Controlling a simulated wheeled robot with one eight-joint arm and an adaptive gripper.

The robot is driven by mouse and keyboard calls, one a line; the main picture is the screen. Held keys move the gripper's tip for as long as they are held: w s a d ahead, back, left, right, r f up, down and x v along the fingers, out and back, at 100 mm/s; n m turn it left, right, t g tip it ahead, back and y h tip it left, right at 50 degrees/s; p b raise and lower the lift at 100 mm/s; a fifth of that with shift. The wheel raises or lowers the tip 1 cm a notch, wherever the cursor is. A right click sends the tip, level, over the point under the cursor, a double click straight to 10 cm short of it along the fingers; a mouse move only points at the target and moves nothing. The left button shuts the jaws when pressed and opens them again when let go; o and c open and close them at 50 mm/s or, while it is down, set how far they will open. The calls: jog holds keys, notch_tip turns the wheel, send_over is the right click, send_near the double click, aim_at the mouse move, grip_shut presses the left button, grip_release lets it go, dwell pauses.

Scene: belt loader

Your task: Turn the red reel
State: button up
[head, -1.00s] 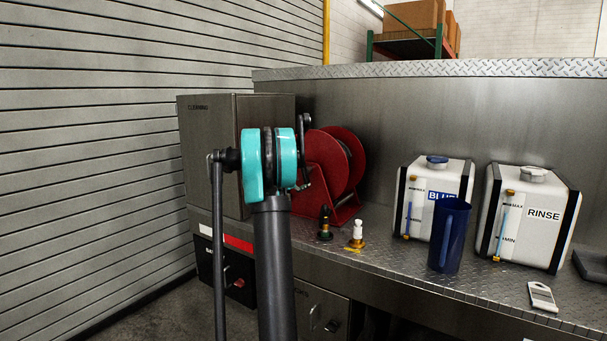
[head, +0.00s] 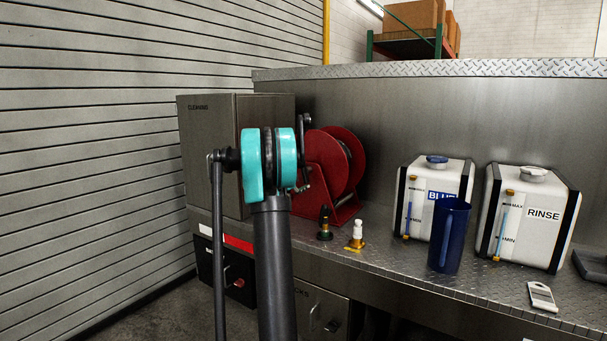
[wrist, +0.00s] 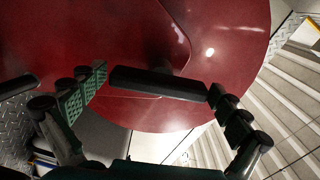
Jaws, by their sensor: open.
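The red reel (head: 348,165) stands on the steel counter beside the metal cabinet in the head view. My arm's teal joint hides its left part. In the wrist view the red disc of the reel (wrist: 130,40) fills the upper middle. A dark bar-shaped handle (wrist: 165,84) crosses in front of the disc. My gripper (wrist: 157,90) is open, with one finger near each end of the handle. I cannot tell whether either finger touches it. In the head view my gripper is mostly hidden behind my arm.
The cabinet (head: 210,150) stands left of the reel. Two small fittings (head: 355,236) sit in front of it. A blue jug (head: 449,238) and two white containers (head: 525,215) stand further right. The counter (head: 395,262) has bare room between the fittings and the jug.

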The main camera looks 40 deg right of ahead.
jog(key=v, duration=1.2)
jog(key=shift+s+f, duration=0.1)
jog(key=s+a+f+n+g+y, duration=0.1)
jog(key=s+a+f+n+y, duration=0.4)
jog(key=s+a+f+n, duration=0.4)
jog(key=s+a+f+n+y, duration=0.6)
jog(key=s+a+f+n, duration=0.4)
jog(key=s+a, duration=0.4)
jog(key=s+a+f+n+g+y, duration=0.1)
jog(key=s+a+f+n+y, duration=0.4)
jog(key=s+a+f+n, duration=0.4)
jog(key=s+a+f, duration=0.2)
jog(key=s+a, duration=0.1)
jog(key=a, duration=0.4)
jog(key=shift+s+a+f+n+g+y, duration=0.2)
jog(key=shift+s+a+n+g+y, duration=0.1)
jog(key=shift+n, duration=0.1)
jog(key=shift+w+d, duration=0.1)
